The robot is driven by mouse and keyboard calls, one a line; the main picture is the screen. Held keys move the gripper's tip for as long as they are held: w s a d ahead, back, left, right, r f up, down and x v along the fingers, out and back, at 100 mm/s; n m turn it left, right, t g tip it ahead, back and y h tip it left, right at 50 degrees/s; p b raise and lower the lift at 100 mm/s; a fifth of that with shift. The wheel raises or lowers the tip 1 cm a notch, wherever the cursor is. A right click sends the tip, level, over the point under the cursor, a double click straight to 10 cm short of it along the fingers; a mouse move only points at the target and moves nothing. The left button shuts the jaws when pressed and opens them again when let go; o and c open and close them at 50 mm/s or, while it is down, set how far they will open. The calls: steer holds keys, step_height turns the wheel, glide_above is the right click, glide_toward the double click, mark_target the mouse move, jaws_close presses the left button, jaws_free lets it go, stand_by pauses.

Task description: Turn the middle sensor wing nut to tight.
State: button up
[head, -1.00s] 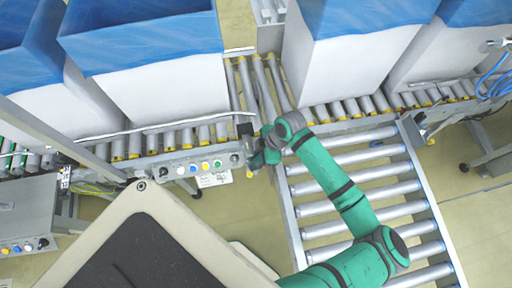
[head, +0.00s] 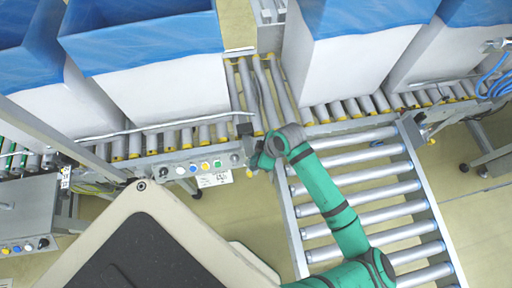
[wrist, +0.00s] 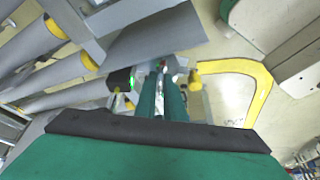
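My gripper (head: 257,161) is at the end of the conveyor side rail, beside the button panel. In the wrist view its two green fingers (wrist: 161,98) point forward, close together with a narrow bright gap. I cannot tell if they are shut on anything. A dark sensor body (wrist: 128,79) with a green light is just left of the fingertips, and a small yellow part (wrist: 195,80) is to their right. The middle sensor wing nut is too small or hidden by the fingers to make out in either view.
The button panel (head: 196,168) lies left of my gripper. White boxes with blue liners (head: 150,85) stand on the roller conveyors behind. A roller ramp (head: 375,185) runs under my arm.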

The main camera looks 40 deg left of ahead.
steer(key=shift+o, duration=1.2)
steer(key=v, duration=1)
steer(key=shift+r, duration=0.4)
